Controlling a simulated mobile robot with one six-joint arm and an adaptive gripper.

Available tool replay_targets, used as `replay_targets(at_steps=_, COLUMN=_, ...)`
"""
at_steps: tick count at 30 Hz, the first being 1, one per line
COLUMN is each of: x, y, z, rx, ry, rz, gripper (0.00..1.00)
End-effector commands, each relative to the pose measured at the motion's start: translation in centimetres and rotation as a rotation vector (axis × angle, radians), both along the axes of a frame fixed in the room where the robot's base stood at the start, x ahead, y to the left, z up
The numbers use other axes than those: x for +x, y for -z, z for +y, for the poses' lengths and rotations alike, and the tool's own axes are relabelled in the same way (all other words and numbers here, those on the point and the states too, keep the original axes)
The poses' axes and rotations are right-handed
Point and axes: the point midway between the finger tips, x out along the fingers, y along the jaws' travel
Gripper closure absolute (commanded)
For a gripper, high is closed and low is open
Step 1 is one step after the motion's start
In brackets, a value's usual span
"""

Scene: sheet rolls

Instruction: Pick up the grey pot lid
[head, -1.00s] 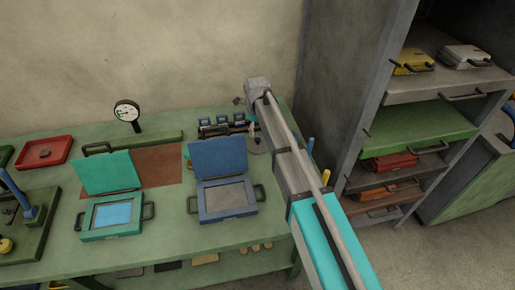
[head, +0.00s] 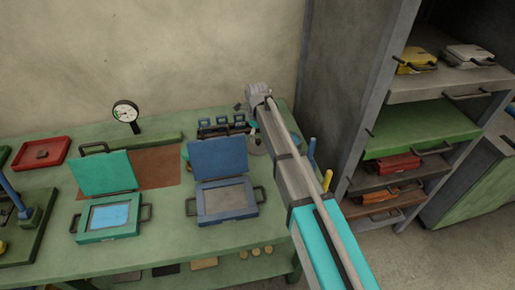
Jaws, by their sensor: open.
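My gripper (head: 240,107) is at the far end of my arm, near the back of the bench, above and slightly left of this grey thing. Only a small dark part of it shows beside the wrist. It is open, and I see nothing held in it. Its exact gap to the lid cannot be told.
A blue press (head: 222,203) and a teal press (head: 104,218) stand open on the bench (head: 165,245). A small rack (head: 222,127) stands behind the blue press. Upright blue and yellow pegs (head: 327,180) are right of my arm. A tall shelf (head: 350,95) bounds the right side.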

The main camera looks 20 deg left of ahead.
Motion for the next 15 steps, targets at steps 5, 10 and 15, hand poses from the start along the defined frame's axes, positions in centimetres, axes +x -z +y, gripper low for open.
replay_targets(at_steps=5, x=0.1, y=1.9, z=-0.2, rx=0.000, ry=0.000, rz=0.000, gripper=0.24)
replay_targets(at_steps=10, x=0.2, y=3.0, z=-0.2, rx=0.000, ry=0.000, rz=0.000, gripper=0.24)
replay_targets(at_steps=15, x=0.2, y=3.6, z=-0.2, rx=0.000, ry=0.001, rz=0.000, gripper=0.24)
